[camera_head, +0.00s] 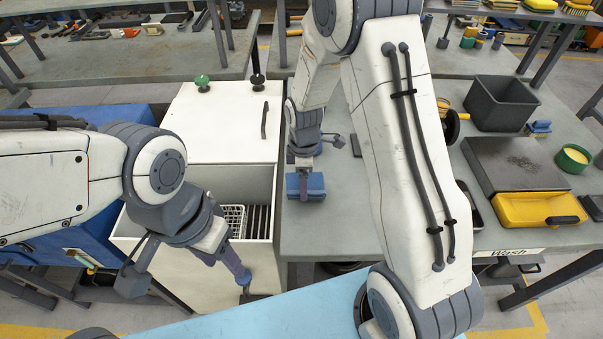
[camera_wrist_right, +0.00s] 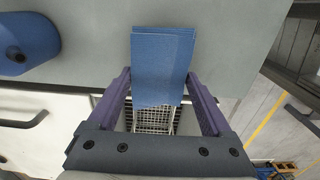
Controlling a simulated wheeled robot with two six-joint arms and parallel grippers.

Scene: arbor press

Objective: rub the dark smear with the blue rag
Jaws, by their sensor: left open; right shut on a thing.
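The blue rag (camera_head: 314,187) is in my right gripper (camera_head: 304,190), over the left edge of the grey bench. In the right wrist view the rag (camera_wrist_right: 163,60) shows as a flat blue rectangle between the purple fingers of my right gripper (camera_wrist_right: 160,95), which is shut on it. I cannot tell whether the rag touches the bench. My left gripper (camera_head: 243,280) is open and empty at the front of the white bin. I cannot make out the dark smear with certainty; my right arm hides part of the bench.
The open white bin (camera_head: 262,190) holds a white basket (camera_head: 233,218). On the bench (camera_head: 440,190) stand a dark grey tub (camera_head: 500,105), a grey slab (camera_head: 515,160), a yellow tray (camera_head: 535,210) and a green bowl (camera_head: 573,157). A blue object (camera_wrist_right: 25,42) shows in the wrist view.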

